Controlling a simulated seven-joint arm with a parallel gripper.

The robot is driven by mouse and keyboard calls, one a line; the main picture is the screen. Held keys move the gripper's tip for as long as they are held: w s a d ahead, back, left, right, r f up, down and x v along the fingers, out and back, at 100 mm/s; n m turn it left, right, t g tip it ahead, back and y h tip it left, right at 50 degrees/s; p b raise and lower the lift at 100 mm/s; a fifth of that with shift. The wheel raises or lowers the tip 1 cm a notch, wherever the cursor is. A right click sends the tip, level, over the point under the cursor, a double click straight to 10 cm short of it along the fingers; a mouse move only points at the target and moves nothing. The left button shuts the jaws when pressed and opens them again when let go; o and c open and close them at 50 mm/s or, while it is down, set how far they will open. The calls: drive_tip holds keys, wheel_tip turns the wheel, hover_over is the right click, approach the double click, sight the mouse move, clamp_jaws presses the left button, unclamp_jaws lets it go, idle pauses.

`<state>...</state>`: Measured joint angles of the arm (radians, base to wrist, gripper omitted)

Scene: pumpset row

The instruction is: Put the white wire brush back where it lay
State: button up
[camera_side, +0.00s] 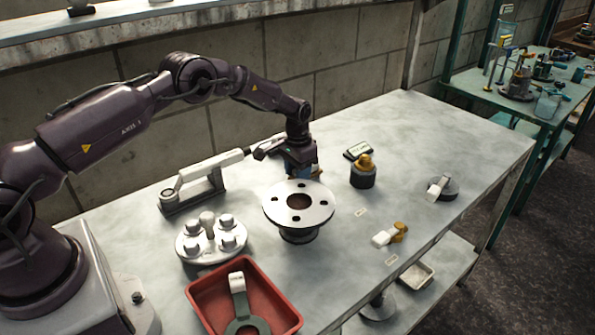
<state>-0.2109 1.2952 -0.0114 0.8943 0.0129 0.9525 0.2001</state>
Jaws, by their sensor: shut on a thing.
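My gripper (300,171) is low over the bench, just behind the round steel flange (322,203). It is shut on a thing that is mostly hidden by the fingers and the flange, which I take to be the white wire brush. I cannot make out its bristles or its tilt, or whether it touches the bench. A long white-handled grey tool (208,172) lies to the left of my gripper, apart from the fingers.
Left of the flange stands a round plate with several studs (212,255). A red tray (203,300) at the front holds a grey, white-handled tool.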

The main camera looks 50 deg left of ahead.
drive_tip(key=shift+f, duration=0.15)
drive_tip(key=o, duration=1)
wheel_tip(320, 180, up, 12)
drive_tip(key=shift+r, duration=0.25)
